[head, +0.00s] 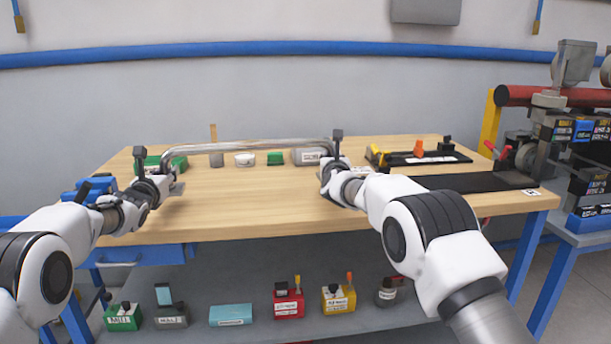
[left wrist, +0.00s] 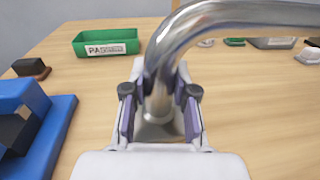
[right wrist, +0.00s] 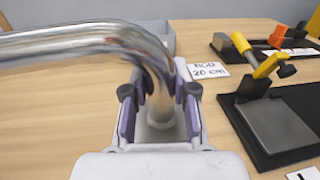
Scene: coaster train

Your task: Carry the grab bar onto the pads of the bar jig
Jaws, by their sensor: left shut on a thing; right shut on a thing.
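The grab bar (head: 250,148) is a shiny chrome bar with bent-down ends, held level above the bench. My left gripper (head: 163,182) is shut on its left end; the left wrist view shows the bar's bend (left wrist: 185,45) between the fingers. My right gripper (head: 333,168) is shut on its right end, which also shows in the right wrist view (right wrist: 145,45). The long black fixture, apparently the bar jig (head: 470,182), lies to the right of my right gripper. The right wrist view shows its grey pad (right wrist: 278,133) and a yellow-handled clamp. My right arm hides its left end in the head view.
Behind the jig lies another black plate (head: 425,159) with yellow and orange parts. A label card (right wrist: 208,71) lies left of the jig. A green bin (left wrist: 105,42) and small containers line the bench's back. A blue fixture (left wrist: 35,125) stands left. The middle bench is clear.

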